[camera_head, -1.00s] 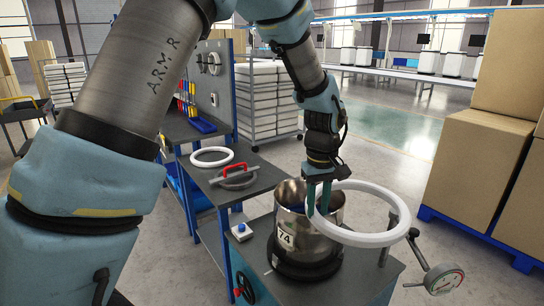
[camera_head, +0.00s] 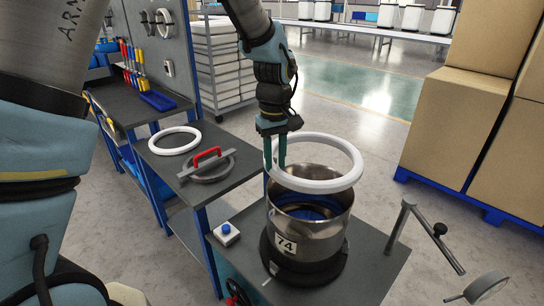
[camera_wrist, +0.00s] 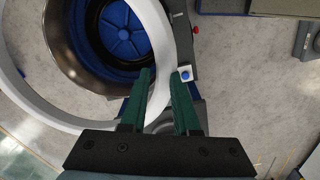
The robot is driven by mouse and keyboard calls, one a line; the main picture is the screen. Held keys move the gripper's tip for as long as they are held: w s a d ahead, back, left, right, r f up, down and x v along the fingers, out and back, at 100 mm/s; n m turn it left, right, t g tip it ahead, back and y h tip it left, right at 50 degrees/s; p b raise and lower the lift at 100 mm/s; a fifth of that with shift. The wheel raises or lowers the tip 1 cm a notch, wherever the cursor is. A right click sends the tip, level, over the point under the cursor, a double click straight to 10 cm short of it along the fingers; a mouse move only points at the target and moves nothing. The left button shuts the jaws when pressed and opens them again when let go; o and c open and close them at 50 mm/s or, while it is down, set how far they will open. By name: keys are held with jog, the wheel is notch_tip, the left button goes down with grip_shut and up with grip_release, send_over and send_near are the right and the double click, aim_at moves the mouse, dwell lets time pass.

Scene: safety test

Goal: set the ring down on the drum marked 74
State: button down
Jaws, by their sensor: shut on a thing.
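The white ring (camera_head: 345,181) is held by its left side in my gripper (camera_head: 275,166), whose green fingers are shut on it. The ring hangs above the open steel drum marked 74 (camera_head: 322,232), close over its rim and shifted slightly to one side. In the wrist view the ring (camera_wrist: 28,98) overlaps the drum (camera_wrist: 62,50) off-centre, and the green fingers (camera_wrist: 160,98) straddle the ring's band. The drum is open at the top, with a blue inside, and stands on a black round base. Whether the ring touches the rim cannot be told.
A second white ring (camera_head: 175,150) and a grey lid with a red handle (camera_head: 207,163) lie on the side bench. A blue button box (camera_head: 226,233) stands left of the drum. A gauge (camera_head: 486,288) on a bracket is at right. Cardboard boxes (camera_head: 450,130) stand farther right.

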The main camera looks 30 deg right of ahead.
dwell(0.3)
jog(key=w+m+b, duration=0.1)
jog(key=w+d+m, duration=0.1)
jog(key=w+m, duration=0.1)
jog(key=w+m+b, duration=0.1)
jog(key=shift+w+d+f+m+b, duration=0.15)
jog(key=shift+w+d+m+b, duration=0.05)
jog(key=shift+d+m+b, duration=0.2)
jog(key=shift+w+d+m, duration=0.1)
jog(key=shift+w+m, duration=0.35)
jog(key=shift+m, duration=0.25)
jog(key=shift+b, duration=0.3)
notch_tip(320, 180, down, 8)
jog(key=b, duration=0.5)
jog(key=shift+f, duration=0.1)
dwell(0.4)
jog(key=c, duration=0.6)
grip_release()
